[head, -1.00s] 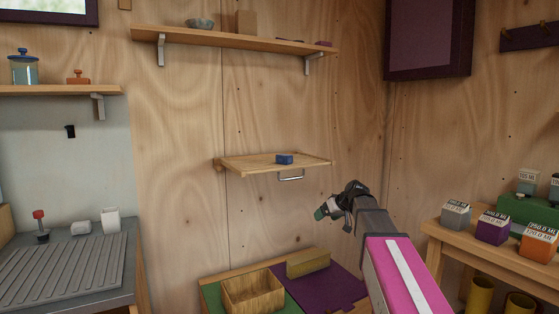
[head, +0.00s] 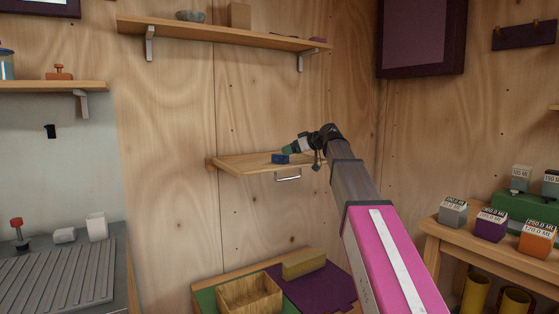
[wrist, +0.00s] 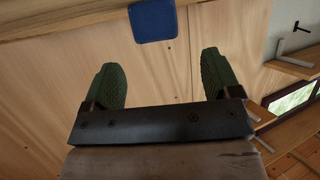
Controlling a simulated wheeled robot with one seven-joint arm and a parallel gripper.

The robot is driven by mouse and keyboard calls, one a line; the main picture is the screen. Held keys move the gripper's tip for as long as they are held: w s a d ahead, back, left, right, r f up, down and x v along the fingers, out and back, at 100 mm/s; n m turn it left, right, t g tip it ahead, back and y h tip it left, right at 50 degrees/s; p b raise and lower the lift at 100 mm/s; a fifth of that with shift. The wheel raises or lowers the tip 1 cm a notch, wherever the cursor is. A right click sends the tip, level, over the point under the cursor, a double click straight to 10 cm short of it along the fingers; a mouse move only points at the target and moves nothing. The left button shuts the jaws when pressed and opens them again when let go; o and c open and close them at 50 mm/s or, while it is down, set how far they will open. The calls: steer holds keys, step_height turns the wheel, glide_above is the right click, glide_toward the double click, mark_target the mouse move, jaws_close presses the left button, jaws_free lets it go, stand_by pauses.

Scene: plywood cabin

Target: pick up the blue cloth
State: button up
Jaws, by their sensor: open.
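The blue cloth (head: 280,158) is a small folded block lying on the small wooden fold-down shelf (head: 240,165) on the plywood wall. In the wrist view the cloth (wrist: 153,20) shows at the top, beyond and between the two green fingertips. My gripper (head: 288,150) is in the head view just beside the cloth, at its upper right. In the wrist view my gripper (wrist: 160,80) is open and empty, its fingers spread wider than the cloth. The fingers do not reach around the cloth.
A long shelf (head: 220,34) with a bowl (head: 190,16) runs above. Below are a wooden box (head: 250,296) and a yellowish block (head: 304,262). Cartons (head: 491,225) stand on the right bench.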

mark_target(280, 154)
steer(key=x, duration=0.3)
steer(key=f+x, duration=0.1)
steer(key=x, duration=0.3)
steer(key=shift+w, duration=0.15)
steer(key=c, duration=1.1)
